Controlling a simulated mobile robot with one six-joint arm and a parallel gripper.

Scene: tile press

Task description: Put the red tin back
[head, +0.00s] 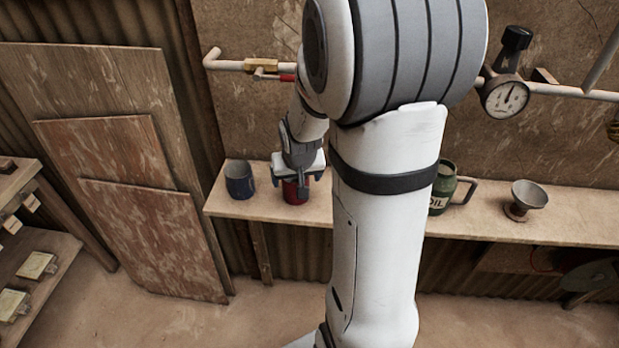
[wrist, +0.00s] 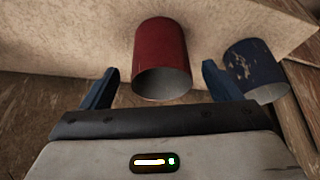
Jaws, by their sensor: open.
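The red tin (head: 294,191) stands on the wall shelf in the head view, below and partly hidden by my gripper (head: 290,185). In the wrist view the red tin (wrist: 161,58) is an open-topped cylinder, its mouth towards the camera. My gripper (wrist: 160,85) is open, with one dark finger on each side of the tin's mouth and a gap visible on both sides. The fingers are not closed on it. Whether the tin touches a finger in the head view I cannot tell.
A dark blue tin (head: 239,180) stands left of the red one on the shelf (head: 480,226); it also shows in the wrist view (wrist: 252,69). A green oil can (head: 441,188) and a metal funnel cup (head: 527,197) stand further right. A pipe with a gauge (head: 505,96) runs above.

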